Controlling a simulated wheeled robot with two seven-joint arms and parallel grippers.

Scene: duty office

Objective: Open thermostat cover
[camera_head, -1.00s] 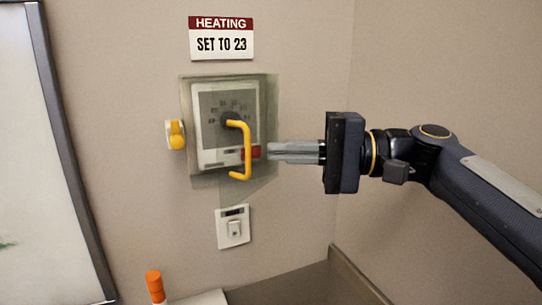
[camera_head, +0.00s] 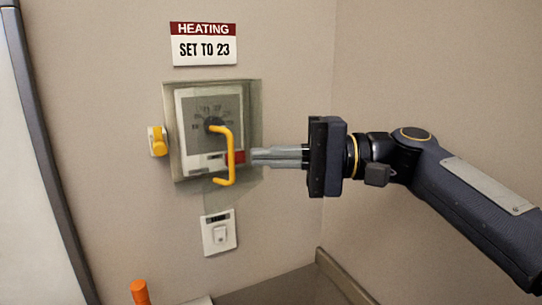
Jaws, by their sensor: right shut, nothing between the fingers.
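The thermostat (camera_head: 184,128) is a pale unit with a grey dial face on the wall, left of the picture's middle. A yellow handle (camera_head: 230,158) stands out from the front of the cover. A yellow latch-like piece (camera_head: 158,141) sits at the left side of the cover. My right gripper (camera_head: 254,158) is shut and empty. Its fingertips point left, close to the right side of the handle; whether they touch the cover I cannot tell. My left gripper is not in view.
A sign (camera_head: 204,44) reading "HEATING SET TO 23" hangs above the thermostat. A white wall switch (camera_head: 219,233) is below. A framed white board (camera_head: 22,185) is at the left, and an orange object (camera_head: 140,291) at the bottom. The wall to the right is bare.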

